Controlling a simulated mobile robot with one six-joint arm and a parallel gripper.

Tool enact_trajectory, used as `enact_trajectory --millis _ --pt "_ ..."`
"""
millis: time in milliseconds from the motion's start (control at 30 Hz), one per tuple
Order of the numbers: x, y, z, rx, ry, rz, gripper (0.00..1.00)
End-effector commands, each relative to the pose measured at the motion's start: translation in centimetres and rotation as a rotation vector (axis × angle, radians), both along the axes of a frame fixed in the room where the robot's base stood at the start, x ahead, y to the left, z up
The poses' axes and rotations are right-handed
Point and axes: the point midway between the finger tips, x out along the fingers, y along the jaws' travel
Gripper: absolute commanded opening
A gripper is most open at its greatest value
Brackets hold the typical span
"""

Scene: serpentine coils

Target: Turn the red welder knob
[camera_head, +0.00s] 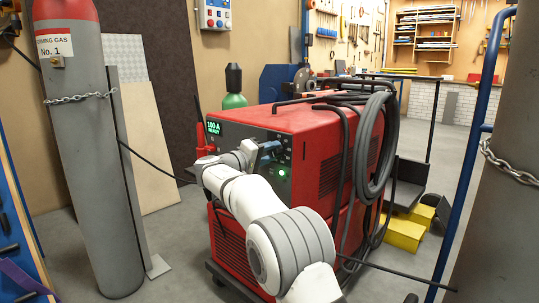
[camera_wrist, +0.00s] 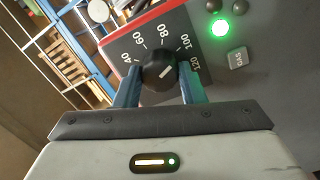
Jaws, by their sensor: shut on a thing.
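The red welder (camera_head: 290,120) stands in the middle of the head view, with a lit green display (camera_head: 214,128) reading "100 A READY". In the wrist view its knob (camera_wrist: 158,70) is black with a white pointer mark, on a dark dial marked from 40 to 120. The mark points to the upper right, toward the high end of the scale. My gripper (camera_wrist: 159,84) is shut on the knob, with one blue finger on each side. In the head view my gripper (camera_head: 268,150) is at the welder's front panel and the knob is hidden.
A green light (camera_wrist: 219,28) and a grey button (camera_wrist: 237,59) sit right of the dial. Thick black cables (camera_head: 370,150) hang on the welder's right side. A grey gas cylinder (camera_head: 95,170) with a chain stands at the left. Yellow steps (camera_head: 405,232) lie at the right.

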Motion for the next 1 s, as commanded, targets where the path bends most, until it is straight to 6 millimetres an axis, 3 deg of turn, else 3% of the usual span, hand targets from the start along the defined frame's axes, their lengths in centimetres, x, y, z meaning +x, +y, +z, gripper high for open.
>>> enact_trajectory --millis 667,700,933,1000 --pt "0.04 0.23 0.19 0.049 -0.042 0.008 0.13" --pt "0.04 0.23 0.19 0.049 -0.042 0.008 0.38" --pt "0.04 0.09 0.12 0.049 -0.041 0.004 0.57" --pt "0.03 0.06 0.11 0.049 -0.04 0.003 0.58"
